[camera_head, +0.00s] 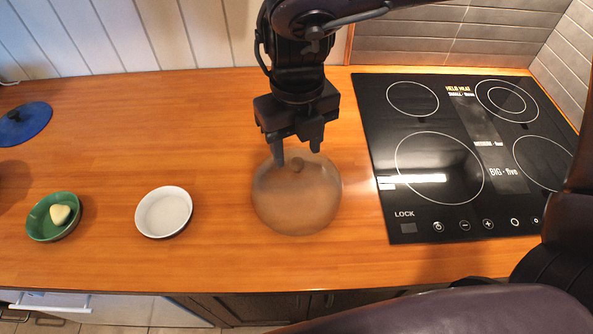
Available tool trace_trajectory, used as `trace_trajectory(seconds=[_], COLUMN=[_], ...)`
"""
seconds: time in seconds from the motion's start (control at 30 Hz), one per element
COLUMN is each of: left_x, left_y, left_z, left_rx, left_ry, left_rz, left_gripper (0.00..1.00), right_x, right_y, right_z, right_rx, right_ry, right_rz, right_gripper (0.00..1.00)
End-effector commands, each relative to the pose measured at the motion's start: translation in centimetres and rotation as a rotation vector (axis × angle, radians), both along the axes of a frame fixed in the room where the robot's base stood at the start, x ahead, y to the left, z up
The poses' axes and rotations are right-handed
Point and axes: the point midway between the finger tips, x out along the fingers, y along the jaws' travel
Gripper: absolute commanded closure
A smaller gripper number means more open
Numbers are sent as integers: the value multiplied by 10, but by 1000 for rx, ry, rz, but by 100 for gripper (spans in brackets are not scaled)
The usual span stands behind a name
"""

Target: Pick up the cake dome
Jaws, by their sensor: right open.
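The cake dome (297,205) is a round, see-through, brownish cover with a small knob on top. It sits on the wooden counter in the middle of the head view, left of the hob. My right gripper (297,158) points down at the dome's far side, with its two fingers apart and empty. The knob shows just below and between the fingertips. I cannot tell whether the fingers touch it. My left gripper is not in view.
A white bowl (164,212) stands left of the dome. A green bowl (42,222) with a pale yellow piece (61,214) is farther left. A blue lid (24,122) lies at the far left edge. A black hob (440,215) is on the right. The counter behind the bowls is clear.

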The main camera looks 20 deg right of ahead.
Motion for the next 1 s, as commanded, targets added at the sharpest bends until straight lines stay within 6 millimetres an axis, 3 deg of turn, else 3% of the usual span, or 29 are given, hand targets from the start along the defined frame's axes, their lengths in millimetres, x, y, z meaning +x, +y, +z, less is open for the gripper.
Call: trace_trajectory(seconds=[0.2, 0.5, 0.87, 1.0], left_x=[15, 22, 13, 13], left_y=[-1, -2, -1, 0], left_z=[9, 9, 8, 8], left_rx=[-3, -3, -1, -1], left_ry=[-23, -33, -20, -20], left_rz=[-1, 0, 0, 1], left_gripper=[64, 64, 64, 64], right_x=[1, 1, 1, 1], right_y=[-1, -1, -1, -1], right_z=[-29, -34, -33, -33], right_rx=[-2, -1, -1, -1], right_ry=[3, 1, 1, 0], right_rz=[1, 0, 0, -1], right_gripper=[51, 52, 99, 100])
